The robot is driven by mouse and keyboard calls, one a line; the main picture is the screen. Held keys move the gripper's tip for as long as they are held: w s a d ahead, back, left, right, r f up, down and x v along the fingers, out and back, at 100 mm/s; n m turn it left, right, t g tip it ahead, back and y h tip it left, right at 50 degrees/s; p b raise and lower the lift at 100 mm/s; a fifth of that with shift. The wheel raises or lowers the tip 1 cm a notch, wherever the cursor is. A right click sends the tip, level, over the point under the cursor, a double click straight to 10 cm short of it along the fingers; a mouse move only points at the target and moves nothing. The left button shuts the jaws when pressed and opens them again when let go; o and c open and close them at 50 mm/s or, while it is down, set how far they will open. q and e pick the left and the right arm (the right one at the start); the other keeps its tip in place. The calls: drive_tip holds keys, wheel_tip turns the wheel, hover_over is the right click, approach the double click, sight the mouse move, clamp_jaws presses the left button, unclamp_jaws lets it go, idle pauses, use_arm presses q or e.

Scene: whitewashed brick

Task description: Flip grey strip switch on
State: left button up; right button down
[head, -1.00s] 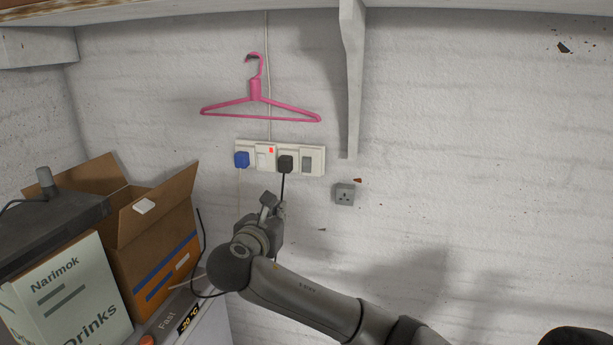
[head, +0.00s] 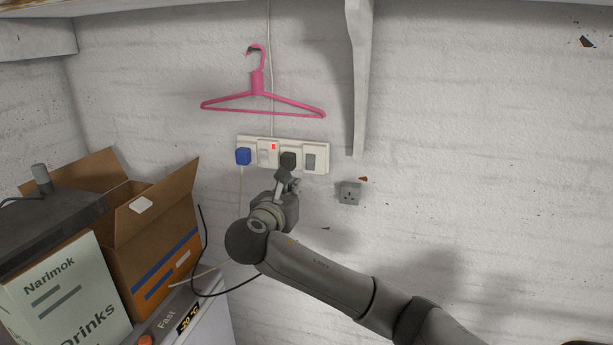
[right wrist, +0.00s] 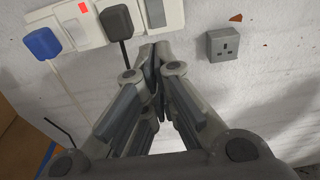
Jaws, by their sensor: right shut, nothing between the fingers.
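A cream socket strip (head: 270,141) is fixed to the wall. At its right end is a grey rocker switch (head: 311,160), also in the right wrist view (right wrist: 155,13); which way it is tipped I cannot tell. A black plug (head: 289,160) sits left of it, then a white switch (head: 263,157) near a red light, and a blue plug (head: 243,156) at the left end. My right gripper (head: 287,180) is shut and empty, just below the black plug and lower left of the grey switch. In the right wrist view its closed tips (right wrist: 156,52) appear below the switch. My left gripper is not seen.
A grey wall socket (head: 349,193) is lower right of the strip. A pink hanger (head: 258,92) hangs above it, and a shelf bracket (head: 359,90) comes down at right. An open cardboard box (head: 160,240) and a Narimok carton (head: 70,290) stand lower left.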

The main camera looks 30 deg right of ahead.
sight(311, 172)
drive_tip(key=p+x, duration=0.2)
drive_tip(key=x, duration=0.7)
drive_tip(key=shift+w+d, duration=0.5)
drive_tip(key=shift+w+d, duration=0.1)
drive_tip(key=shift+d, duration=0.1)
